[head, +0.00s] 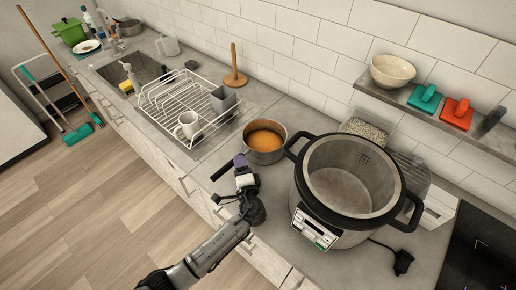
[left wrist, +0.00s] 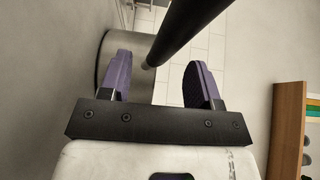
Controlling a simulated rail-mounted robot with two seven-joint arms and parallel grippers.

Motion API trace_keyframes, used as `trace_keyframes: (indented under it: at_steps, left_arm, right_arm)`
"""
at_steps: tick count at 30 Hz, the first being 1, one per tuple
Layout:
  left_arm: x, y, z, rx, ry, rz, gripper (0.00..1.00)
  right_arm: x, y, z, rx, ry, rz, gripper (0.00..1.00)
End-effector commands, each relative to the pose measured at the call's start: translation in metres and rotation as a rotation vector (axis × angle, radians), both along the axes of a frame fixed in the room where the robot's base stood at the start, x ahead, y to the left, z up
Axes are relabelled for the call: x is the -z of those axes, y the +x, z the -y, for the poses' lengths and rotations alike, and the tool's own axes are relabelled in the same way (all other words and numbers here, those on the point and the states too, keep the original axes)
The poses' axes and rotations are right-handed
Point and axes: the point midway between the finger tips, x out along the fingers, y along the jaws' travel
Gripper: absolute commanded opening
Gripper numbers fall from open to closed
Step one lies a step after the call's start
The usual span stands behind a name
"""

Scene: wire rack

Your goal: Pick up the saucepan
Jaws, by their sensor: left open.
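The saucepan (head: 264,142) is a steel pan with orange contents, standing on the counter left of the large cooker. Its black handle (head: 221,172) points toward the front left. My left gripper (head: 240,166) is over the counter's front part, close to the handle. In the left wrist view, the left gripper (left wrist: 160,75) has its two purple fingers spread apart. The dark handle (left wrist: 190,30) crosses the gap between them in the picture, and the steel pan side (left wrist: 110,70) shows behind the left finger. I see no finger clearly touching the handle. My right gripper is not in view.
A large cooker (head: 315,215) with a cable stands just right of the saucepan. A white dish rack (head: 165,105) with a mug (head: 187,125) is to the left. A wooden paper-towel stand (head: 236,75) is behind. A shelf (head: 440,115) hangs on the right wall.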

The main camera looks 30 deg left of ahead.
Motion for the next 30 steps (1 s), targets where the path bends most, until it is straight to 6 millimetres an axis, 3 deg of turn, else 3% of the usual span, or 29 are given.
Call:
trace_keyframes:
  at_steps: [7, 18, 30]
  left_arm:
    - [0.0, 0.022, -0.022, 0.0, 0.002, 0.001, 0.57]
    - [0.001, 0.026, -0.026, 0.0, 0.001, -0.001, 0.57]
    - [0.001, 0.026, -0.026, 0.0, 0.0, 0.0, 0.19]
  right_arm:
    - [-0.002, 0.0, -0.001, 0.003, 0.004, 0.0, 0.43]
    - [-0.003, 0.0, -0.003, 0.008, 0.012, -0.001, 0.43]
    - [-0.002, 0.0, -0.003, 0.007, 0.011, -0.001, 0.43]
